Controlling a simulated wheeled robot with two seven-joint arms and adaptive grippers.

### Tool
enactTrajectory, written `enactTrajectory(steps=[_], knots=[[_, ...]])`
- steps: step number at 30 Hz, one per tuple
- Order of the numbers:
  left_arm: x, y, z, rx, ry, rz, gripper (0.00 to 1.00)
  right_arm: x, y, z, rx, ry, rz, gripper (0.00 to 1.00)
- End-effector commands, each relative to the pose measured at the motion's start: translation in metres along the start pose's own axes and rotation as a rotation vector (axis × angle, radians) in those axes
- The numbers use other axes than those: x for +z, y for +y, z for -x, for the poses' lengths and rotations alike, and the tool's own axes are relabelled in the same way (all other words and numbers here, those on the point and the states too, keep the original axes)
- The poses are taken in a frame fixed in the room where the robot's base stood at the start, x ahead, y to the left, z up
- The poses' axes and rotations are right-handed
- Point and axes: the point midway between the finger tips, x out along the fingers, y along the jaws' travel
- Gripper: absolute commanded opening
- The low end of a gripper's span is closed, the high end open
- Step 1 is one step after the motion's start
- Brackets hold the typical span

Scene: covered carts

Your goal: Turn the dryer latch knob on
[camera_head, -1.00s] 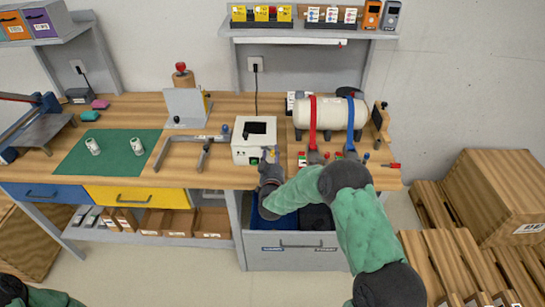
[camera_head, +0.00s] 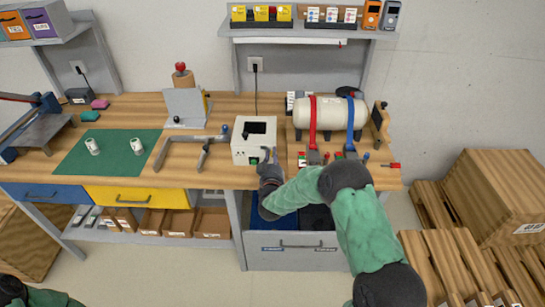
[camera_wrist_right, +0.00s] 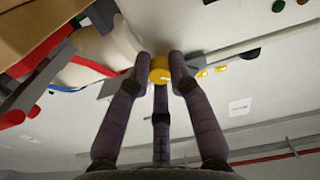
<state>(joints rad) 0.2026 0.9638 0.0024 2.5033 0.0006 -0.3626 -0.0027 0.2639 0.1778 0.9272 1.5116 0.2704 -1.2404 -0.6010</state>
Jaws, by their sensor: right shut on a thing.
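The dryer is probably the small white box (camera_head: 243,154) with a dark window on top, standing near the front edge of the bench. My right gripper (camera_head: 267,155) is at the right part of its front face and covers the knob there. In the right wrist view, a round yellow knob (camera_wrist_right: 159,69) sits between the fingertips of my right gripper (camera_wrist_right: 160,75), which is shut on it. How far the knob is turned cannot be told. A green patch (camera_head: 253,157) shows on the box's front beside the gripper. Only part of my left arm shows at the bottom left; its gripper is out of view.
A cream tank (camera_head: 326,114) with red and blue straps stands right of the box. A grey metal bracket (camera_head: 181,143) lies to its left, beside a green mat (camera_head: 108,158) with two small cans. An open grey drawer (camera_head: 275,258) is below my right forearm. Pallets (camera_head: 450,245) stand at the right.

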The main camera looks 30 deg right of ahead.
Motion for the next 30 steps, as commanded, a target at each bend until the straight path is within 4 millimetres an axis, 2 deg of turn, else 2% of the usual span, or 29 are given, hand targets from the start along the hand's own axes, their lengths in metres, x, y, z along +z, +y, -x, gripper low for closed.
enactTrajectory(steps=[1,3,16,20,30], knots=[[0.000,0.000,0.000,0.000,0.000,0.000,0.40,-0.005,0.001,-0.002,0.002,0.010,-0.002,0.26],[0.000,0.000,0.000,0.000,0.000,0.000,0.40,-0.005,0.001,-0.002,0.002,0.010,-0.002,0.44],[0.000,0.000,0.000,0.000,0.000,0.000,0.40,-0.002,0.000,0.005,0.000,0.004,-0.002,0.44],[0.000,0.000,0.000,0.000,0.000,0.000,0.40,-0.002,0.000,0.022,-0.001,0.004,-0.002,0.44],[0.000,0.000,0.000,0.000,0.000,0.000,0.40,-0.002,-0.001,0.088,-0.002,0.005,-0.001,0.44]])
